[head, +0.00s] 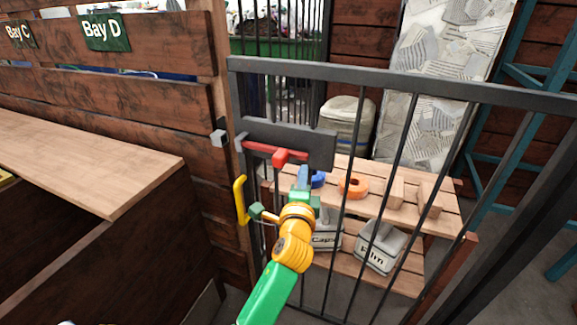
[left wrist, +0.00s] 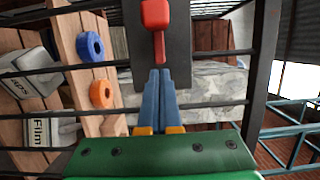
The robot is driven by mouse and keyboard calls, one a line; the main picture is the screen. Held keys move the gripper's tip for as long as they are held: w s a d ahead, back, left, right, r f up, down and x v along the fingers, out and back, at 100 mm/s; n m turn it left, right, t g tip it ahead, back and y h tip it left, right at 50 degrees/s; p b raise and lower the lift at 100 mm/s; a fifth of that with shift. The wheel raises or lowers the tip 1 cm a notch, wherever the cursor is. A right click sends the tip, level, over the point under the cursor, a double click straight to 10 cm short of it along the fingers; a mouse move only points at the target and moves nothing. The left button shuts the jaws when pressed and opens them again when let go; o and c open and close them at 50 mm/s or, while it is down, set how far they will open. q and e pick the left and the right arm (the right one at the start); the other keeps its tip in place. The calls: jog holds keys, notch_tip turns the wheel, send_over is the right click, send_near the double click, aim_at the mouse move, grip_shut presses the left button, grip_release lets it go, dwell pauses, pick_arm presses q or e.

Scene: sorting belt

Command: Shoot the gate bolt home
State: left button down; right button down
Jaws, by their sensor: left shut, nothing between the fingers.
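The red bolt (head: 262,149) lies across a dark plate (head: 322,150) on the barred gate (head: 420,82), with a red knob (head: 280,156) sticking out. A grey block (head: 219,138) sits on the wooden post left of the gate. A gap shows between it and the bolt's left end. My left gripper (head: 303,172) is shut and empty, just below the bolt's right end. In the left wrist view, its blue fingertips (left wrist: 160,72) lie together at the end of the red rod (left wrist: 159,46), past the knob (left wrist: 155,14). I cannot tell whether they touch it. My right gripper is out of view.
A yellow handle (head: 240,200) stands left of my left wrist. Behind the bars, a wooden bench (head: 448,222) holds a blue ring (head: 318,179), an orange ring (head: 353,187) and wooden blocks. A wooden counter (head: 90,160) fills the left.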

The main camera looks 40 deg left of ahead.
pick_arm(q)
jog(key=a, duration=0.1)
jog(key=a+p, duration=0.1)
jog(key=a, duration=0.1)
jog(key=shift+w+a+r+p, duration=0.1)
jog(key=shift+w+a+p, duration=0.15)
jog(key=shift+a+p, duration=0.1)
jog(key=shift+s+a, duration=0.25)
jog(key=shift+a, duration=0.15)
jog(key=shift+w, duration=0.1)
jog(key=p, duration=0.2)
send_near(269, 151)
jog(key=x, duration=0.4)
jog(key=shift+a, duration=0.1)
jog(key=shift+w, duration=0.1)
